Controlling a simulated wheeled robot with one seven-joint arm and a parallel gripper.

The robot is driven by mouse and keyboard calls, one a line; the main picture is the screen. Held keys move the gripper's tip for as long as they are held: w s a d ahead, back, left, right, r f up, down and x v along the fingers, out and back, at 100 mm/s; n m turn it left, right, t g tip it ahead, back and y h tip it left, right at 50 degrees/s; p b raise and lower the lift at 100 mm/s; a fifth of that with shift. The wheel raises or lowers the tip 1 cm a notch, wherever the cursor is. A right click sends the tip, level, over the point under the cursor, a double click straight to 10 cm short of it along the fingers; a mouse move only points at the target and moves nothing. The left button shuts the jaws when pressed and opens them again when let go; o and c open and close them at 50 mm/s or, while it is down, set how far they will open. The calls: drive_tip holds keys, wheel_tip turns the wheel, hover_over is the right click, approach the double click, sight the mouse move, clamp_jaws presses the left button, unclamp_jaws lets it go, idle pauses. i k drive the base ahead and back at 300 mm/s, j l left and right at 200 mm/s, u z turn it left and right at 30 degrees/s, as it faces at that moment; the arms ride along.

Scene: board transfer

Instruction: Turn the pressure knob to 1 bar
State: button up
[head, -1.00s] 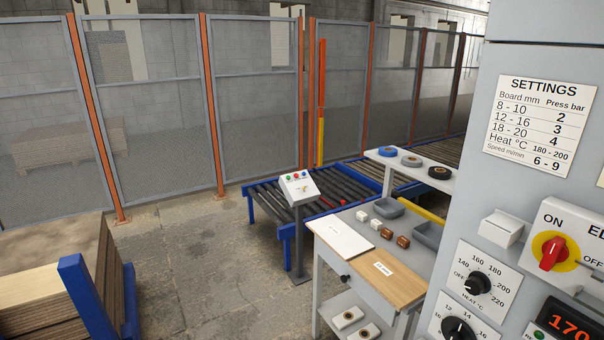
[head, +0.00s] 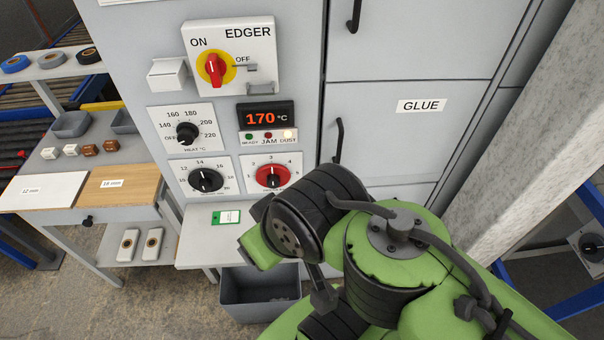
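The pressure knob (head: 272,176) is a red dial on a white plate on the grey edger panel, at the lower right of the control group. Its scale shows small numbers, with 3 near the top. Its pointer looks roughly upward, but I cannot read the exact setting. The lower edge of its plate is close to my arm in the picture. My green and black arm fills the lower right of the head view, folded in front of the cabinet.
A black thickness dial (head: 206,180) sits left of the knob, with a heat dial (head: 187,132) above it. The display (head: 266,117) reads 170 °C. A red main switch (head: 214,70) is higher up. A grey bin (head: 252,291) stands below; a work table (head: 70,150) is at left.

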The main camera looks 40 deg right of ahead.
sight(273, 176)
drive_tip(key=z, duration=0.75)
drive_tip(key=k+j+u, duration=0.15)
drive_tip(key=j+u, duration=0.25)
drive_tip(key=k+j+u, duration=0.1)
drive_tip(key=u, duration=0.25)
drive_tip(key=j+u, duration=0.4)
drive_tip(key=k+j, duration=0.05)
